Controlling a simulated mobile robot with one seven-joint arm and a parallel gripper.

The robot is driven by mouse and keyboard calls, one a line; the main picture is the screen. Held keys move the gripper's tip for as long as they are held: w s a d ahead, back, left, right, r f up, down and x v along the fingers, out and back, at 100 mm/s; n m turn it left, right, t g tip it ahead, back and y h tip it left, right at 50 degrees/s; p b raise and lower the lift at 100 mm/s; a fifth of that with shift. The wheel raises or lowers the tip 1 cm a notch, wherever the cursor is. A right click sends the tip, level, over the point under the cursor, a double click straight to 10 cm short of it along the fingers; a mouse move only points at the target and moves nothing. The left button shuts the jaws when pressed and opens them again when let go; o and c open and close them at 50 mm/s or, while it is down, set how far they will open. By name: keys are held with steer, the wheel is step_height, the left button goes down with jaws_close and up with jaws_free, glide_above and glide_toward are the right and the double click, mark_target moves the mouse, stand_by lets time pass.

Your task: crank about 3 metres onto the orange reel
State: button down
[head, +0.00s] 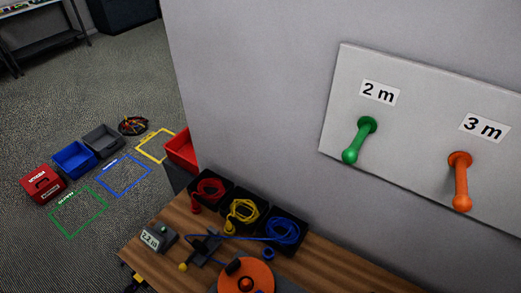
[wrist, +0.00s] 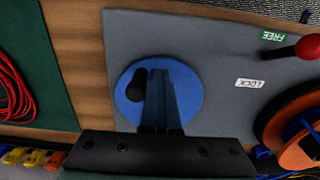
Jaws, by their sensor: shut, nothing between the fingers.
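In the wrist view a blue disc (wrist: 190,93) with a black crank knob (wrist: 136,86) lies on a grey plate. My gripper (wrist: 162,85) is shut and empty over the disc, right of the knob and apart from it in the picture. A counter (head: 155,236) reads 2.2 m. A blue cable (head: 225,238) runs from the blue coil (head: 284,229) toward the counter.
A red-ball lever (wrist: 307,47) stands near FREE (wrist: 273,36) and LOCK (wrist: 249,83) labels. Red (head: 208,189) and yellow (head: 243,213) coils sit in black trays. The wall board holds a green 2 m peg (head: 360,140) and an orange 3 m peg (head: 460,182). Bins stand on the floor.

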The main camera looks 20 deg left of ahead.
steer(key=shift+d+b, duration=0.35)
steer(key=shift+d, duration=1.2)
steer(key=r+p, duration=0.7)
steer(key=shift+a+r, duration=0.1)
steer(key=shift+a, duration=0.1)
steer(key=shift+w, duration=0.1)
stand_by(1.0)
